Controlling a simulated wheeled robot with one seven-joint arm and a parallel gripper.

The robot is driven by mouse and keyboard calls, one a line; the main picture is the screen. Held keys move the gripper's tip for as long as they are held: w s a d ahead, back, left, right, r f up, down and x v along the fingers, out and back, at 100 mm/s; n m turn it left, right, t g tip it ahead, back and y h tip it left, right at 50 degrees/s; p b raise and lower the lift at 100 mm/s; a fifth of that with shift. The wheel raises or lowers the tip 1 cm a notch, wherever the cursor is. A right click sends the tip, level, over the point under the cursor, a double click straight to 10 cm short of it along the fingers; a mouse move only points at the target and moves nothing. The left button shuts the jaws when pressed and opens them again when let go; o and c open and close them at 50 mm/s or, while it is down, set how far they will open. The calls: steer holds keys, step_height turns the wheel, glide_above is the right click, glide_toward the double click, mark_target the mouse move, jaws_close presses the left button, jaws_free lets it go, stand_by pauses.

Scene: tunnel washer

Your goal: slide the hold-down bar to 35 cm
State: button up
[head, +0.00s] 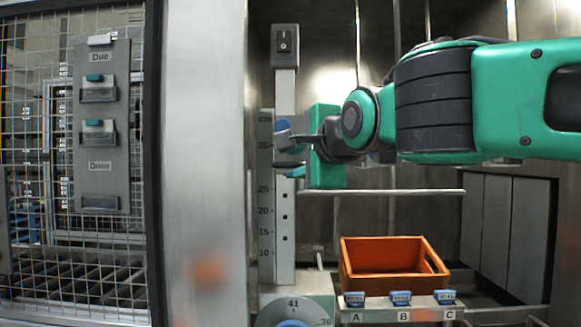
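The hold-down bar (390,192) is a thin horizontal metal rod running right from the upright column. It lies roughly level with the 25 mark of the cm scale (265,205), well below the 35 mark. My gripper (284,153) is in front of the column near the 35 mark, above the bar's level. Its two fingers look apart, one above the other, with no object visible between them. A blue round part (283,125) sits at the upper finger; I cannot tell whether they touch.
An orange crate (365,286) stands below the bar. A dial (293,315) and labelled blue tabs A, B, C (400,299) are in front. A mesh panel with card holders (102,125) is left. My arm crosses the upper right.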

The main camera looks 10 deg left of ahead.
steer(key=v, duration=1)
steer(key=shift+s+d, duration=0.2)
steer(key=shift+s, duration=0.05)
